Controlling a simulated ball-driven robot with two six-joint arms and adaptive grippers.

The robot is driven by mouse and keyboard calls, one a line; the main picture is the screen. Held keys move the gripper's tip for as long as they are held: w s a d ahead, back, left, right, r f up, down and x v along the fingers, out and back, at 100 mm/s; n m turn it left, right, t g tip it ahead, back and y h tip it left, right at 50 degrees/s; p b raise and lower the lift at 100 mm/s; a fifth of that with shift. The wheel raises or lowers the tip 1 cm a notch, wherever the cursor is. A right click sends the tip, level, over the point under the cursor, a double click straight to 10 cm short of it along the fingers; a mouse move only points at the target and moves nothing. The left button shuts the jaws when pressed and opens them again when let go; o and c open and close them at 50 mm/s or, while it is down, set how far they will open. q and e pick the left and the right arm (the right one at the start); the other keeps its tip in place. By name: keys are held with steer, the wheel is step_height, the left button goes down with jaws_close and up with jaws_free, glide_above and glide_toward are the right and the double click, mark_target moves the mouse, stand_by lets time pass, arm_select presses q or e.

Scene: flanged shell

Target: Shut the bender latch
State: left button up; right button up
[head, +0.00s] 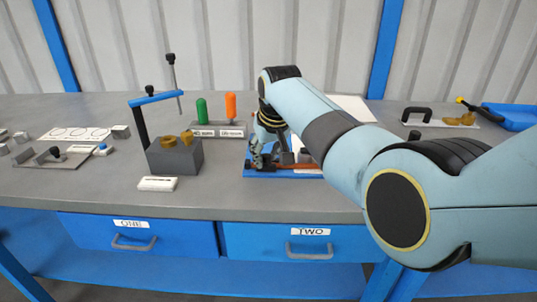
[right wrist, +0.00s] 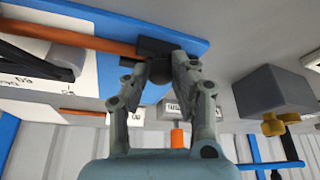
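The bender is a blue base plate (head: 285,176) on the bench, largely hidden behind my right arm in the head view. In the right wrist view the blue plate (right wrist: 188,27) carries a copper-coloured bar (right wrist: 75,37) that ends at a dark block (right wrist: 153,46). My right gripper (head: 258,162) is low over the plate's left end. In the right wrist view its two fingers (right wrist: 166,66) close in on a dark rounded knob beside the block, which appears to be part of the latch. The latch's exact angle is hard to tell. My left gripper is out of view.
A grey block with a blue-armed post (head: 174,156) stands left of the bender. Behind are a green handle (head: 201,111) and an orange handle (head: 231,105) in labelled holders. A plate with a black handle (head: 416,114) lies at right. Bare bench lies in front.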

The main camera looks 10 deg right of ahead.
steer(key=o, duration=0.3)
steer(key=shift+w+d, duration=0.1)
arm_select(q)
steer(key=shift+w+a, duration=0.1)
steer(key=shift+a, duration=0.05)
arm_select(e)
steer(key=v, duration=1.2)
